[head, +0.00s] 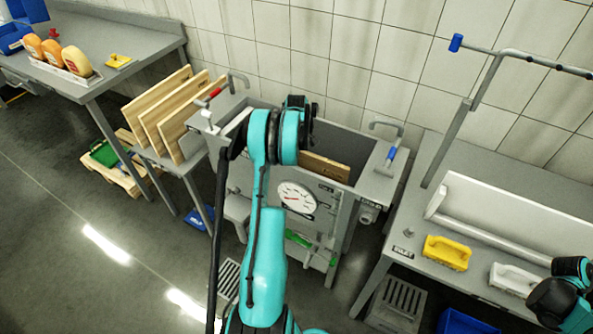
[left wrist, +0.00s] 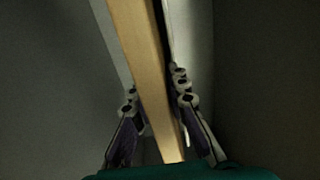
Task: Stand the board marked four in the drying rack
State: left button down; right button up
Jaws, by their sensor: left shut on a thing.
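A wooden board (head: 325,168) shows inside the grey sink basin (head: 345,196), partly hidden by my left arm. In the left wrist view, my left gripper (left wrist: 156,90) is shut on the edge of a wooden board (left wrist: 145,60), one finger on each side. The gripper itself is hidden in the head view behind the arm and basin. Several wooden boards (head: 160,125) stand on edge, leaning, on a low grey stand left of the basin. I can read no number on any board. My right arm shows only at the lower right edge, and its gripper is out of view.
A dial gauge (head: 297,198) is on the basin front. The right bench holds a white trough (head: 500,225), a yellow block (head: 446,252) and a white block (head: 517,279). A pipe frame (head: 470,100) rises there.

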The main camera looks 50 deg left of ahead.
pick_arm(q)
jog(key=shift+r, duration=0.15)
notch_tip(320, 180, up, 20)
notch_tip(320, 180, down, 20)
jog(key=shift+r, duration=0.15)
dwell(2.1)
jog(key=c, duration=1.4)
grip_release()
notch_tip(320, 180, up, 12)
